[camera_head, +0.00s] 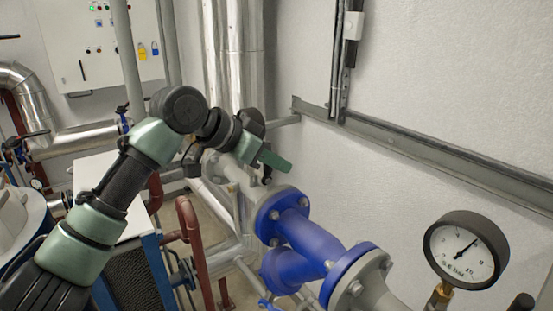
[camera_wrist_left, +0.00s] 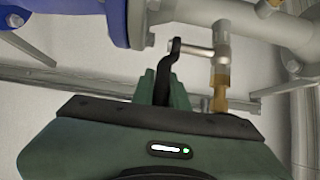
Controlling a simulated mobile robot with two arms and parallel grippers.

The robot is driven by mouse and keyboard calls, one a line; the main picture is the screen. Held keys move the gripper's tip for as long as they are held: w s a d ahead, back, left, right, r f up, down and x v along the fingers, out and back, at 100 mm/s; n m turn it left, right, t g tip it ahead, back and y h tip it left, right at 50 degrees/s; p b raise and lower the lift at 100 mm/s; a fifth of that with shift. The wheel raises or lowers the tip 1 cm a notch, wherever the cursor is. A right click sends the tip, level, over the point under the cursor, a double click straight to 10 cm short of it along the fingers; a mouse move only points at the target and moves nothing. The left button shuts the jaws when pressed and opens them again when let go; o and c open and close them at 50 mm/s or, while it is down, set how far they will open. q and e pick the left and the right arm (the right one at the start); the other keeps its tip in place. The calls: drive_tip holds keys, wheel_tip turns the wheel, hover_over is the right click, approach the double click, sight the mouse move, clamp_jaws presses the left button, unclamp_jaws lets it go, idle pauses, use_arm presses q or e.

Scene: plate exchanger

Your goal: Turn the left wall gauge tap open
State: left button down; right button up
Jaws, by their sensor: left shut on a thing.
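My left gripper (camera_head: 272,160) is beside the grey pipe, at the far end of the blue flanged fitting. In the left wrist view its green fingers (camera_wrist_left: 164,88) are shut on the black lever handle (camera_wrist_left: 168,68) of a tap. The tap's silver body (camera_wrist_left: 199,52) joins a vertical brass fitting (camera_wrist_left: 219,72) on the grey pipe. A small dark part of the lever (camera_head: 266,179) shows below the fingers in the head view. The gauge on this tap cannot be made out. My right gripper is not in view.
A round black-rimmed gauge (camera_head: 466,250) stands at the lower right on a brass fitting. The blue fitting (camera_head: 305,243) lies between it and my left gripper. Grey pipe (camera_head: 230,172) and red pipes (camera_head: 194,240) are close to my left arm. The wall to the right is mostly bare.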

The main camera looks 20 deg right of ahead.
use_arm(q)
drive_tip(key=shift+r, duration=0.1)
drive_tip(key=c, duration=1.6)
unclamp_jaws()
drive_tip(key=shift+o, duration=1)
drive_tip(key=shift+s, duration=0.1)
